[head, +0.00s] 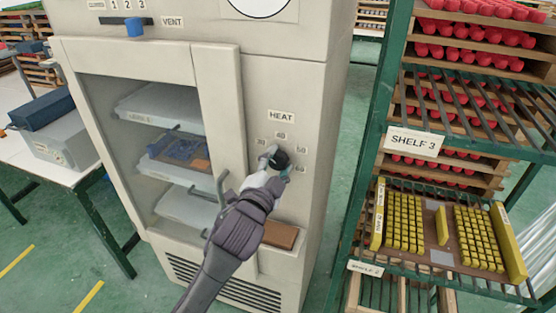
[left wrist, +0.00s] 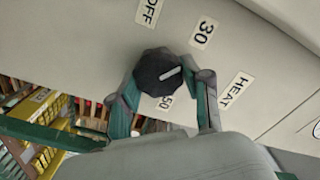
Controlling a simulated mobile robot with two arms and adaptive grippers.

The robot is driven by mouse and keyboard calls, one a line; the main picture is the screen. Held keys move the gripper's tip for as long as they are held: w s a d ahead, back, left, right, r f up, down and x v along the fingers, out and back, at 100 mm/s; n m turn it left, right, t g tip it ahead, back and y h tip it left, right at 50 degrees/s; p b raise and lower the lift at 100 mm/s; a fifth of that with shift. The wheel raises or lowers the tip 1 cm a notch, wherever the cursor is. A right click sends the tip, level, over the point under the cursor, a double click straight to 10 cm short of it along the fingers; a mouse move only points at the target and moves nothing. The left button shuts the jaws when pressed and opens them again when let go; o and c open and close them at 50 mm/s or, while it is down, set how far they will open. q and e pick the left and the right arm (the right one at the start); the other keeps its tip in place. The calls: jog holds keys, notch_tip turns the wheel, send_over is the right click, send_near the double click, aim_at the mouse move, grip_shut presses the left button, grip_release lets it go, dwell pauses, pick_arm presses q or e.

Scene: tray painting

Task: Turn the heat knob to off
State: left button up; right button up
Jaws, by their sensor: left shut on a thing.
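The heat knob (head: 280,158) is black and round, on the front of a beige cabinet (head: 312,95), below the HEAT label (head: 281,116). Number labels 30, 40 and 50 ring it in the head view. My left gripper (head: 273,163) is shut on the knob, one finger on each side. In the left wrist view the knob (left wrist: 156,73) sits between the fingertips (left wrist: 166,82). Its white mark points right, toward one finger, not at the OFF label (left wrist: 149,11) or the 30 label (left wrist: 203,32). My right gripper is not in view.
A glass door (head: 150,140) with trays behind it is left of the knob, with a handle (head: 221,187) near my left arm. A green rack (head: 370,130) with yellow and red pieces stands at right. A white table (head: 70,178) stands at left.

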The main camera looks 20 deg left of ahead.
pick_arm(q)
jog(key=n+p, duration=0.2)
jog(key=n, duration=0.4)
jog(key=shift+n, duration=0.3)
jog(key=n+p, duration=0.2)
jog(key=n, duration=0.1)
jog(key=shift+a, duration=0.15)
jog(key=shift+n+p, duration=0.75)
jog(key=shift+n, duration=1.05)
jog(key=shift+f, duration=0.1)
jog(key=o, duration=1.2)
jog(key=shift+c, duration=0.2)
jog(key=shift+s, duration=0.1)
jog(key=s, duration=1.2)
jog(key=shift+a, duration=0.25)
jog(key=shift+w, duration=0.1)
